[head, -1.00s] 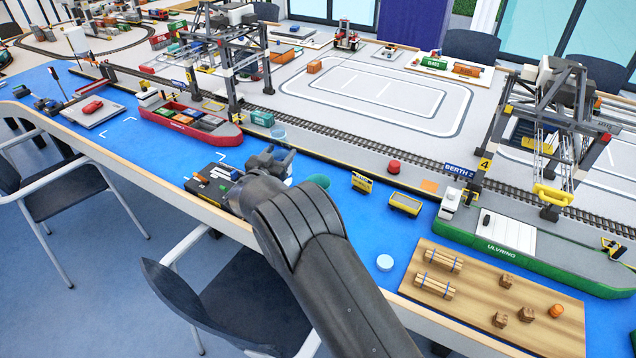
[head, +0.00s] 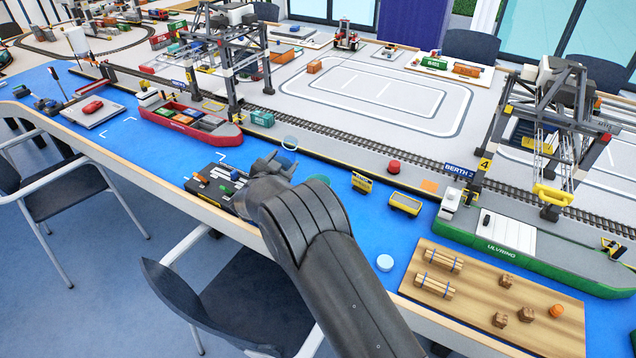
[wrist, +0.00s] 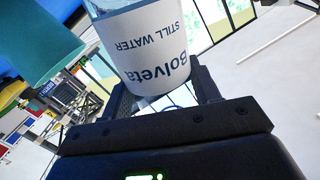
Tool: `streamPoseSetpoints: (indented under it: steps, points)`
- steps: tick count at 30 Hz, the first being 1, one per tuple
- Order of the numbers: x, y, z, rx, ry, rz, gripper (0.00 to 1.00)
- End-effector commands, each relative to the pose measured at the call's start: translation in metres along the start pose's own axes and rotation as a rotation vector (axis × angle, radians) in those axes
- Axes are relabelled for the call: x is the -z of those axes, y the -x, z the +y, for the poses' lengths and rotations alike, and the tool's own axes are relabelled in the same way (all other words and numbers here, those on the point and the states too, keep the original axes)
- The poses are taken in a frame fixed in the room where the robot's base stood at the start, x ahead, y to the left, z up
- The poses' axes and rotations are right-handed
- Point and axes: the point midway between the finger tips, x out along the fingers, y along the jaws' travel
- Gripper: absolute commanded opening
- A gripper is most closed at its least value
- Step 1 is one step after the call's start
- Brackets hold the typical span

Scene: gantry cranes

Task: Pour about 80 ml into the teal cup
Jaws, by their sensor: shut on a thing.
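My gripper (head: 272,168) is shut on a clear water bottle, whose round end (head: 290,143) shows just beyond the fingers in the head view. In the wrist view the bottle's white label (wrist: 150,50) reads "Bolveta still water" and sits between the jaws; the lettering appears upside down there. The teal cup (head: 318,180) is on the blue table surface just right of my gripper, mostly hidden behind my arm. It also shows large at the upper left of the wrist view (wrist: 38,40), beside the bottle. Neither the water level nor the cup's inside can be seen.
A black tray (head: 213,180) with small items lies left of my gripper. A red ship (head: 190,122) and a crane stand behind left.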

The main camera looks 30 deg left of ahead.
Motion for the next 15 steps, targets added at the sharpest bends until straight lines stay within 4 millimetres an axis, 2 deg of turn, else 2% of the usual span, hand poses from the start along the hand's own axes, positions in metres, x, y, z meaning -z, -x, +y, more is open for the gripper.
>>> streamPoseSetpoints:
  steps: [15]
  points:
    - [-0.005,-0.003,0.013,0.000,-0.323,-0.086,0.27]
